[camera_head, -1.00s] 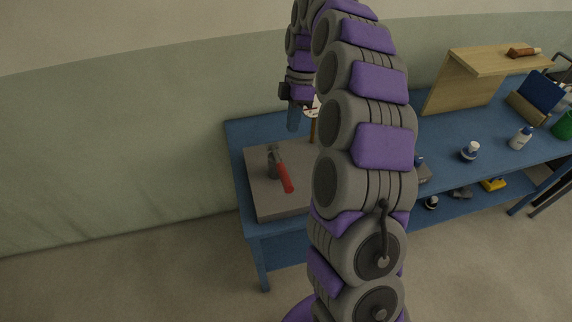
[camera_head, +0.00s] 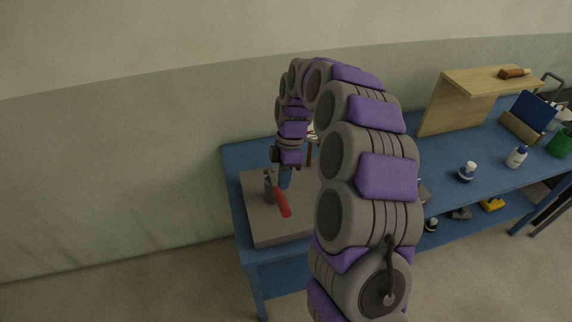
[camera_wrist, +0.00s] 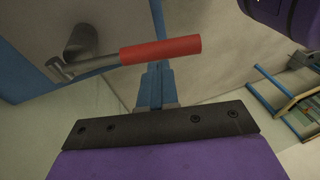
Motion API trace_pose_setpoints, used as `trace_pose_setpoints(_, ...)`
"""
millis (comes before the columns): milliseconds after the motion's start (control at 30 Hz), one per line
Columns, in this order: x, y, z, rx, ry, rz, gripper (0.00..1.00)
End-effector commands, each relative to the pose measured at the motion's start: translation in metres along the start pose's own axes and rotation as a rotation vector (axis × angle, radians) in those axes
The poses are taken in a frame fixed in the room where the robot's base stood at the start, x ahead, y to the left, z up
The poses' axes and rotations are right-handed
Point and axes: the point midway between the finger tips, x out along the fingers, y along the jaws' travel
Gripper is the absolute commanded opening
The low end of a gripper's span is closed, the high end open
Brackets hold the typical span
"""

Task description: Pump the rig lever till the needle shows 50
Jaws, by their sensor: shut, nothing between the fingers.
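The rig lever (camera_head: 282,202) has a red grip and a grey shank on a dark post (camera_head: 269,186), standing on a grey base block (camera_head: 262,226) on the blue table. In the wrist view the lever's red grip (camera_wrist: 160,50) lies across the picture just beyond my fingers. My gripper (camera_head: 285,180) points down beside the lever, close to the red grip. It also shows in the wrist view (camera_wrist: 157,75), with its blue fingers shut and nothing between them. A pale gauge face (camera_head: 313,132) is mostly hidden behind my arm. Its needle cannot be read.
The blue table (camera_head: 236,158) runs to the right. A wooden stand (camera_head: 455,108), a blue-capped bottle (camera_head: 516,157), a small jar (camera_head: 467,172) and a green container (camera_head: 561,143) stand there. My arm hides the block's right part. Space left of the table is clear.

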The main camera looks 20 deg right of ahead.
Motion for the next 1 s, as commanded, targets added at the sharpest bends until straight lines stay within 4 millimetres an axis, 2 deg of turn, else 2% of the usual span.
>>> trace_pose_setpoints(100, 0.019, -0.001, 0.000, 0.000, 0.000, -0.006, 0.00)
trace_pose_setpoints(233, 0.029, -0.001, 0.001, 0.000, 0.000, -0.003, 0.00)
trace_pose_setpoints(767, 0.033, -0.001, 0.001, 0.000, 0.000, 0.002, 0.00)
trace_pose_setpoints(1000, 0.043, -0.004, 0.002, -0.011, 0.000, 0.047, 0.00)
